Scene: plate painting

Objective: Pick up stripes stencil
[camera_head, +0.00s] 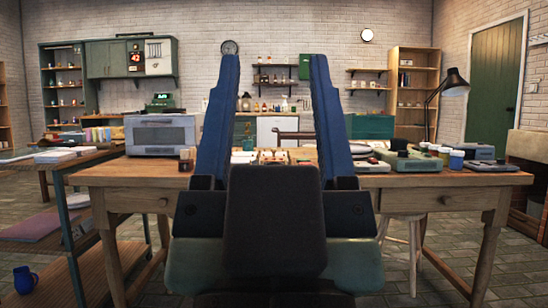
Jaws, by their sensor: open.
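My gripper (275,62) fills the centre of the view. Its two long blue fingers stand wide apart with nothing between them, and its dark body hides the middle of the wooden table (120,176) behind it. I cannot pick out the stripes stencil. Several small flat items (272,156) show between the fingers on the table, too small to identify.
A grey oven-like box (162,135) stands on the table's left. A side bench (75,162) stands at left, a stool (411,222) under the table.

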